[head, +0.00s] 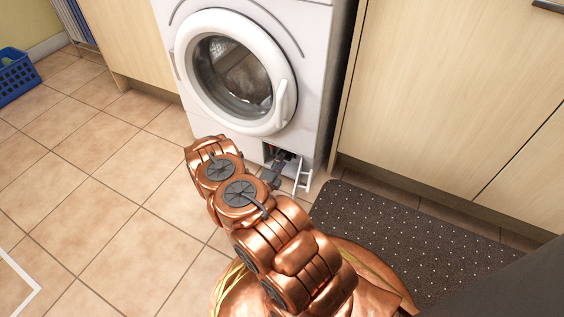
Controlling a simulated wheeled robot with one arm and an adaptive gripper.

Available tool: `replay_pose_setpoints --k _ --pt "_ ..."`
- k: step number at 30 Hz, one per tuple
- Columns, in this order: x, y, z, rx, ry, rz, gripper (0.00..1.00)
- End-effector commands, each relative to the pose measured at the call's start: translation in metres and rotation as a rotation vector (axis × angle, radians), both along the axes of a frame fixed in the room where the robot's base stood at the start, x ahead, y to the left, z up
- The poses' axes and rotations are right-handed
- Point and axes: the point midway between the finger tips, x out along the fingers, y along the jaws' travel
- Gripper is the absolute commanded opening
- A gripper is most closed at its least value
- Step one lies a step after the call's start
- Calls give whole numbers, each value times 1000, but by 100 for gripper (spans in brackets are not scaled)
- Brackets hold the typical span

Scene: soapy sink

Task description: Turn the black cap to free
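The white washing machine (219,127) stands against the cabinets. At its lower right a small service compartment (268,151) is open, with its little white flap (303,172) swung out to the right. My copper arm reaches down to this opening. My dark gripper (280,162) is at the mouth of the compartment. It is small and dark against the dark inside, so I cannot tell whether its fingers are open or shut or touch anything. I cannot make out the black cap; the gripper and shadow cover much of the compartment.
The round glass door (238,72) above is shut, with its handle (284,103) on the right. A dark dotted mat (400,235) lies on the floor at the right, before wooden cabinets (440,90). A blue basket (17,75) is at far left. Tiled floor on the left is clear.

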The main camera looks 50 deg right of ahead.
Motion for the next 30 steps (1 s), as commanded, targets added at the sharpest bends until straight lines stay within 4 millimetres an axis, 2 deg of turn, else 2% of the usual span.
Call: replay_pose_setpoints --k 6,17,28,30 --pt "4 -11 0 0 -1 0 40" --pt "4 -13 0 1 0 1 40" --pt "4 -13 0 1 1 1 2" --pt "4 -13 0 1 1 1 0"
